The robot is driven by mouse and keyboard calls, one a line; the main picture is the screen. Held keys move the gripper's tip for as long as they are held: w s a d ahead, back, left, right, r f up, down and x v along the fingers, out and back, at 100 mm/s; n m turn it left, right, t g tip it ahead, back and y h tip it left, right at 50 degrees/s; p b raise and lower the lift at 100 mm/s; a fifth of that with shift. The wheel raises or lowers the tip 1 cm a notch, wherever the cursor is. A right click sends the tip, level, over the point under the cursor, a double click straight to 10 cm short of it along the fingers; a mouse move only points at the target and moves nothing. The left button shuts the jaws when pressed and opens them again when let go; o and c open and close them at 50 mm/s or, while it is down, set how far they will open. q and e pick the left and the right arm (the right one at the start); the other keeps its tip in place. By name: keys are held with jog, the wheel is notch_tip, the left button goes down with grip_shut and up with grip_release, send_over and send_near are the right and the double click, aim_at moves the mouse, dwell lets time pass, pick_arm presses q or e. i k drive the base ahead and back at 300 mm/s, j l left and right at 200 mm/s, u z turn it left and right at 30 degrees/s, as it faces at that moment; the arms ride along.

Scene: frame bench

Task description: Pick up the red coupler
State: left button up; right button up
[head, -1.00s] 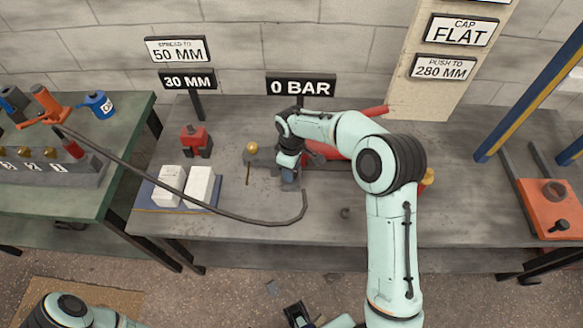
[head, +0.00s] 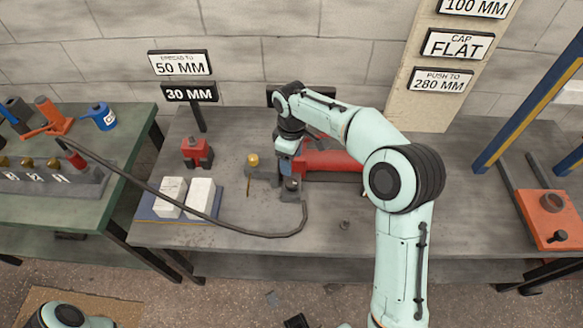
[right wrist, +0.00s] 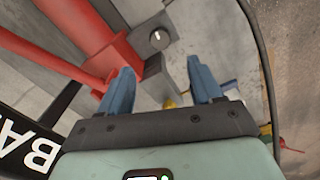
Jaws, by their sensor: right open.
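A small red piece that looks like the red coupler (head: 77,158) sits at the right end of a grey rack (head: 92,188) on the green left bench, partly crossed by a dark hose. My right gripper (head: 289,160) is far to its right, over the grey bench, pointing down beside a red cylinder. In the right wrist view its two blue fingers (right wrist: 162,90) are apart with nothing held; a grey block with a dark knob (right wrist: 159,38) lies beyond them. My left arm shows at the bottom left; a dark part at the bottom edge may be its gripper, but is cut off.
A dark hose (head: 200,214) arches from the left bench onto the grey bench. The red cylinder (head: 325,166) lies right of my gripper.

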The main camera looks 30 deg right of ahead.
aim_at(73, 157)
jog(key=k, duration=1)
